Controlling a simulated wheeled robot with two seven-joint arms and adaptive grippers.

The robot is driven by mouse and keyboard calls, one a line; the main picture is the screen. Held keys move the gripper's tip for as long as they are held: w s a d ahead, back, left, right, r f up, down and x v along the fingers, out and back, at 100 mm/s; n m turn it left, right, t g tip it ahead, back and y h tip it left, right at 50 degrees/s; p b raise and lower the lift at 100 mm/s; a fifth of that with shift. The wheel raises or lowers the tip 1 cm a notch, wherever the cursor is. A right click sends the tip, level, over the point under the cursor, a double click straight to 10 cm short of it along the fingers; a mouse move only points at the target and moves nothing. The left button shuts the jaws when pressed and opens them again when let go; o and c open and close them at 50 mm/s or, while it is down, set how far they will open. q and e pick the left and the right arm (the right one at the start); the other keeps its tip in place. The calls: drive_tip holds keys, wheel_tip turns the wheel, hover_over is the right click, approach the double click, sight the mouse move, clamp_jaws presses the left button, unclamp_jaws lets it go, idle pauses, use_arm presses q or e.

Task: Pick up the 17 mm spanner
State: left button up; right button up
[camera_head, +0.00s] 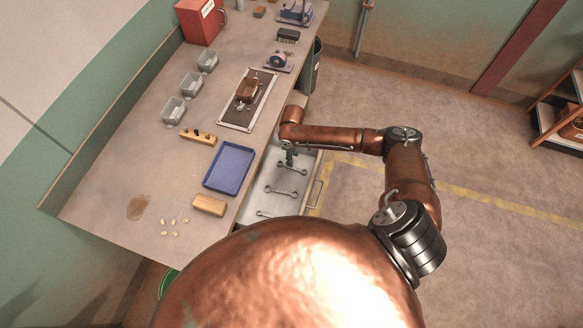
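An open drawer (262,192) sticks out from the bench's right side, with spanners lying flat in it. One spanner (293,169) lies at the far end, one (281,191) in the middle and one (268,213) nearer me. Their size marks are too small to read, so I cannot tell which is the 17 mm one. My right gripper (289,160) points down into the drawer, at its far end beside the farthest spanner. It is small and dark, and its fingers are partly hidden by the arm; I cannot tell whether it touches anything. My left gripper is not in view.
The bench carries a blue tray (229,167), a tan block (209,205), grey bins (173,110), a framed mat (236,115) and a red box (200,22). A dark bin (315,68) stands beyond the drawer. The floor to the right is open; a shelf (558,120) stands far right.

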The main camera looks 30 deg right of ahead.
drive_tip(key=f, duration=0.2)
drive_tip(key=a+f, duration=0.1)
drive_tip(key=f, duration=0.1)
drive_tip(key=shift+w+a+f, duration=0.15)
drive_tip(key=shift+f, duration=0.7)
drive_tip(key=shift+c, duration=0.4)
clamp_jaws()
